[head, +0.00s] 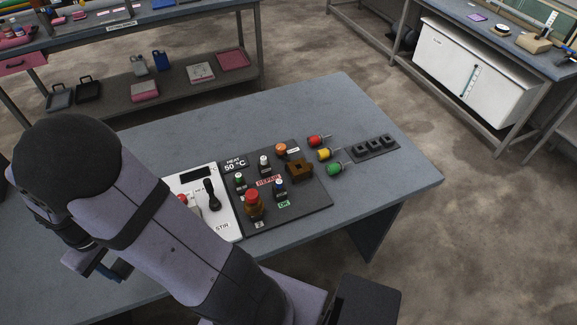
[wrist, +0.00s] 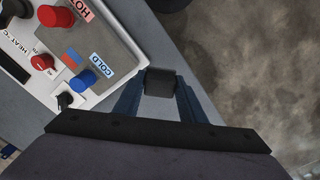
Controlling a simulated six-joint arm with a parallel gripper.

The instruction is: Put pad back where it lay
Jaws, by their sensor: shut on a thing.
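My gripper (wrist: 160,90) has its two blue fingers closed on a small dark block, which I take to be the pad (wrist: 160,81). In the wrist view the block lies across the table's edge line, right of a control panel; its height above the table is unclear. In the head view my gripper (head: 112,270) is at the table's near left, partly hidden behind my arm, and the pad cannot be made out there.
The wrist view shows a panel with a red HOT knob (wrist: 55,16), a blue COLD knob (wrist: 82,81) and a black switch (wrist: 68,100). On the table (head: 385,190) are a dark control board (head: 310,205), coloured plugs (head: 325,153) and a socket strip (head: 375,147). The table's far left is clear.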

